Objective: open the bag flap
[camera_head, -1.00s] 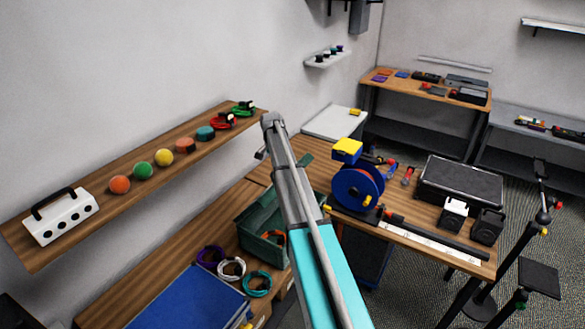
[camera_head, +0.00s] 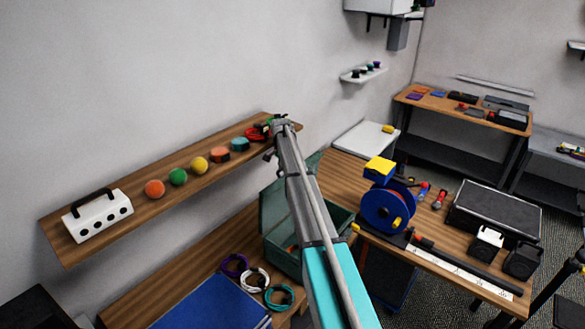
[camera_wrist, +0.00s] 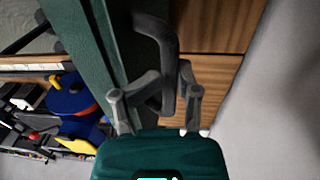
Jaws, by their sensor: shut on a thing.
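The dark green bag (camera_head: 283,255) stands on the wooden bench in the head view. Its flap (camera_head: 287,212) is raised at the back, and part of the inside shows. My arm crosses in front of the bag and hides part of it and my gripper in this view. In the wrist view, my gripper (camera_wrist: 160,92) is shut on the black curved handle (camera_wrist: 168,40) of the green flap (camera_wrist: 128,50).
A wooden shelf (camera_head: 130,213) with coloured balls and a white box hangs above the bench. Cable coils (camera_head: 255,281) and a blue mat (camera_head: 212,305) lie left of the bag. A blue reel (camera_head: 388,208) stands on the right table.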

